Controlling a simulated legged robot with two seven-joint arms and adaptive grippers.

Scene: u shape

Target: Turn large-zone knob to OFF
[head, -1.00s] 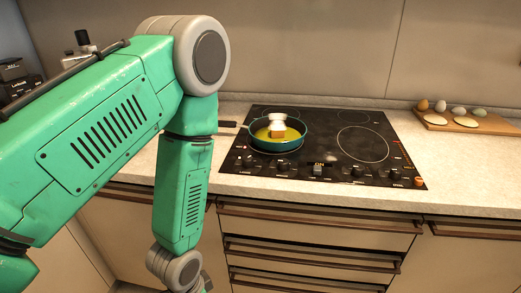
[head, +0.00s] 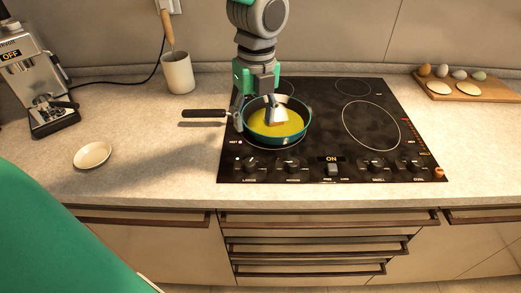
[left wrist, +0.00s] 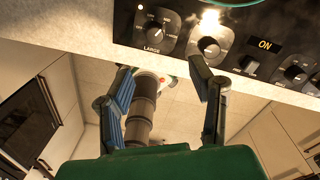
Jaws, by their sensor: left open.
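The black cooktop (head: 330,130) has a row of knobs along its front edge. The large-zone knob (head: 250,167) is the leftmost one; it also shows in the left wrist view (left wrist: 156,28) above the label LARGE, its exact setting too small to read. My left gripper (head: 257,118) hangs fingers-down in front of the pan in the head view. In the left wrist view its two fingers (left wrist: 160,68) are spread with nothing between them, just below the counter edge and the large-zone knob, not touching it. My right gripper is not in view.
A pan (head: 276,143) with yellow contents sits on the front left zone, its handle pointing left. A lit ON display (head: 331,159) is mid-panel. A saucer (head: 92,155), mug (head: 177,73) and coffee machine (head: 35,80) stand left; an egg board (head: 470,88) lies right.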

